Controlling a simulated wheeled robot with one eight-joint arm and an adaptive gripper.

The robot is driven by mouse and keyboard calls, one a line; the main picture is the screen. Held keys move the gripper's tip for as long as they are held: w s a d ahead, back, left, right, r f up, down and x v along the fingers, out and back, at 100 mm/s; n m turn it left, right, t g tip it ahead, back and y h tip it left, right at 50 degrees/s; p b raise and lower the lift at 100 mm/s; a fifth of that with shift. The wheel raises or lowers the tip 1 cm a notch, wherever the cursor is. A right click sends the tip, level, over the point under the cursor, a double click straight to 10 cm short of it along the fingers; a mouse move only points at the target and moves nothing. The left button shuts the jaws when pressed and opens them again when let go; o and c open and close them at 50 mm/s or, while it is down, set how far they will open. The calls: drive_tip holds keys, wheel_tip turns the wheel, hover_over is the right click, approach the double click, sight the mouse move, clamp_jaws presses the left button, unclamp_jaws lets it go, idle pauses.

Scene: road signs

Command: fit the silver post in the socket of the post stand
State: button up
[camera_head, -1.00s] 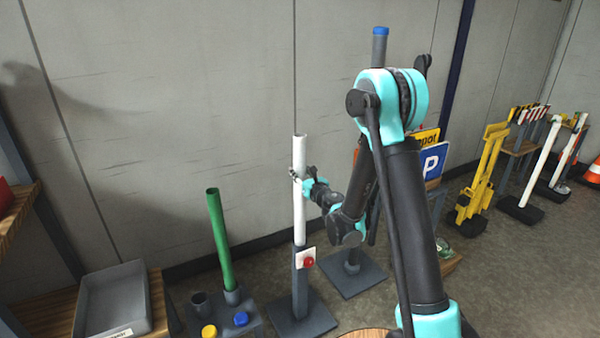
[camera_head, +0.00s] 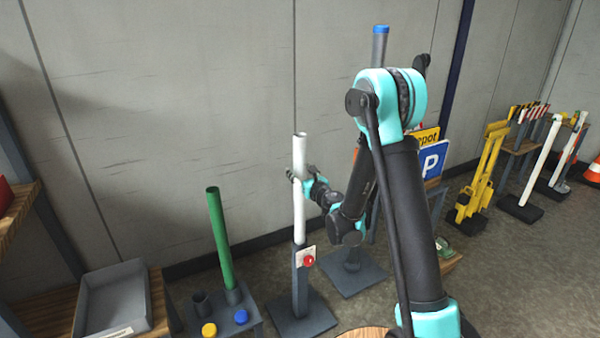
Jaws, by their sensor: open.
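The silver post (camera_head: 299,217), pale and almost white with an open top, stands upright in the middle of the view. Its lower end is inside the dark grey column of the post stand (camera_head: 299,287), which has a square base plate and a red knob on a pale plate. The socket's inside is hidden, so its seating depth cannot be seen. My gripper (camera_head: 298,174) is open, with its fingers around the upper part of the post. Whether a finger still touches it cannot be told.
A grey post with a blue cap (camera_head: 380,45) stands behind my arm, above another base plate (camera_head: 352,278). Left are a green post (camera_head: 220,240) in a rack, an empty socket (camera_head: 201,302), yellow and blue caps, and a grey tray (camera_head: 115,298). Signs and yellow barriers stand right.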

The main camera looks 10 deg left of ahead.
sight(303, 149)
drive_tip(key=shift+r, duration=5)
